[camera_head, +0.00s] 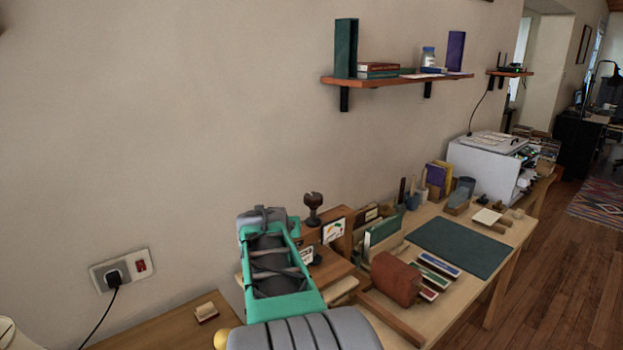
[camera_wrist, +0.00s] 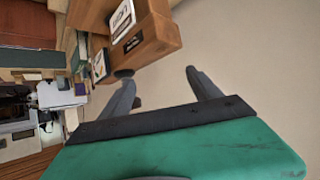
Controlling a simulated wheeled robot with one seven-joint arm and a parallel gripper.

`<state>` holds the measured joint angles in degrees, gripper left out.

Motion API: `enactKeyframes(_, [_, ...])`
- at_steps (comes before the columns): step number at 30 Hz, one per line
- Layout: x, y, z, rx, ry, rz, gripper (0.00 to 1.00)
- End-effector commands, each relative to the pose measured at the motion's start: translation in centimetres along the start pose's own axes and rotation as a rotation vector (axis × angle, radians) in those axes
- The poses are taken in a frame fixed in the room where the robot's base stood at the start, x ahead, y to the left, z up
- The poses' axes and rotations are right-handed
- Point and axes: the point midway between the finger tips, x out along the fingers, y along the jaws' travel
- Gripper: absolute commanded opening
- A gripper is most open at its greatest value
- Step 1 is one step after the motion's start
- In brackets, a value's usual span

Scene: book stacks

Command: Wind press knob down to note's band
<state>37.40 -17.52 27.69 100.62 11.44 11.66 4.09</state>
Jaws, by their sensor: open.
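A dark knob (camera_head: 313,203) on a short stem stands above a wooden block (camera_head: 331,232) in the head view. A white note (camera_head: 333,230) with coloured marks is on the block's face, and a second white note (camera_head: 307,255) is lower down. In the wrist view the wooden block (camera_wrist: 152,38) bears a white label (camera_wrist: 122,18). A dark round part touches its lower edge; I cannot tell whether it is the knob. My gripper (camera_wrist: 160,80) is open and empty, its fingers beside the block, with bare wall between the tips. The fingertips are not clear in the head view.
The bench holds a dark green mat (camera_head: 460,246), a reddish-brown roll (camera_head: 396,278) and several coloured strips right of my arm. A wall shelf (camera_head: 395,81) with books is above. A socket with a plug (camera_head: 121,270) is on the wall at left. Bare wall is left of my arm.

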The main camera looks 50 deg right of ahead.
Motion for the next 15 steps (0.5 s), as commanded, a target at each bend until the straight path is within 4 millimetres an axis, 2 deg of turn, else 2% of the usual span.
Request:
enactKeyframes(1, [0.4, 3.2, -3.1, 0.034, 0.052, 0.054, 0.72])
enactKeyframes(3, [0.9, 6.3, -5.6, 0.064, 0.116, 0.105, 0.72])
enactKeyframes(5, [1.2, 7.8, -6.8, 0.078, 0.148, 0.131, 0.72])
enactKeyframes(8, [2.1, 8.7, -7.4, 0.084, 0.165, 0.144, 0.72])
enactKeyframes(15, [6.4, 9.4, -8.0, 0.084, 0.162, 0.143, 0.72])
